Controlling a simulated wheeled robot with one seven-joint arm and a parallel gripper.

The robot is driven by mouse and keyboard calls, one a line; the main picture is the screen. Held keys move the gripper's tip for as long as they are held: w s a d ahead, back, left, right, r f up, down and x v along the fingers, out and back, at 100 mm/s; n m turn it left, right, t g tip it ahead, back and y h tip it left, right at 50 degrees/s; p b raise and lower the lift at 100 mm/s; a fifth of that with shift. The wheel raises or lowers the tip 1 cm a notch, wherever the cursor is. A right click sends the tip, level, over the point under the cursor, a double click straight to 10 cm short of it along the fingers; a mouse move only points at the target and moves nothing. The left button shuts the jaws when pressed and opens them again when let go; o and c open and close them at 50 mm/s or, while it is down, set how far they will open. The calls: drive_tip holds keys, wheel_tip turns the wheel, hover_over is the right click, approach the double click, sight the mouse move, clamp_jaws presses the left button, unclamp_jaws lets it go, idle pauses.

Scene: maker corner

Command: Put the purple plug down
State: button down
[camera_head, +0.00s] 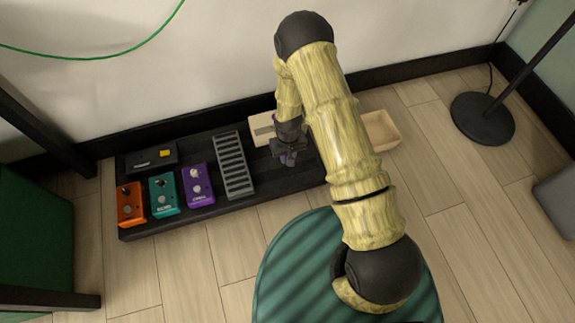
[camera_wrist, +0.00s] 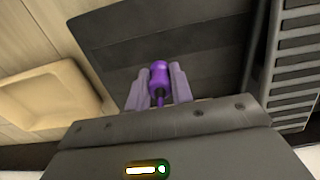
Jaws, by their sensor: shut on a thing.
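The purple plug (camera_wrist: 157,77) is between the two fingers of my gripper (camera_wrist: 158,88) in the wrist view. The fingers are shut on it, one on each side. In the head view my gripper (camera_head: 288,158) is over the right part of the black pedalboard (camera_head: 262,192), right of the grey ribbed pedal (camera_head: 233,165). The plug is small and mostly hidden there by the gripper. I cannot tell whether the plug touches the board.
Orange (camera_head: 131,203), teal (camera_head: 164,195) and purple (camera_head: 197,185) pedals and a black box (camera_head: 151,158) stand on the board's left part. A beige tray (camera_head: 380,131) lies on the floor to the right. A green round seat (camera_head: 300,262) is in front. The board's right part has bare room.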

sight(288, 168)
drive_tip(key=shift+f, duration=0.2)
wheel_tip(288, 168, down, 4)
drive_tip(key=b, duration=0.2)
drive_tip(key=shift+r+b, duration=0.1)
drive_tip(key=shift+b, duration=0.2)
drive_tip(key=shift+f, duration=0.6)
drive_tip(key=c, duration=1.2)
unclamp_jaws()
drive_tip(key=shift+c, duration=0.2)
drive_tip(key=shift+r, duration=0.65)
wheel_tip(288, 168, up, 12)
drive_tip(key=p, duration=0.8)
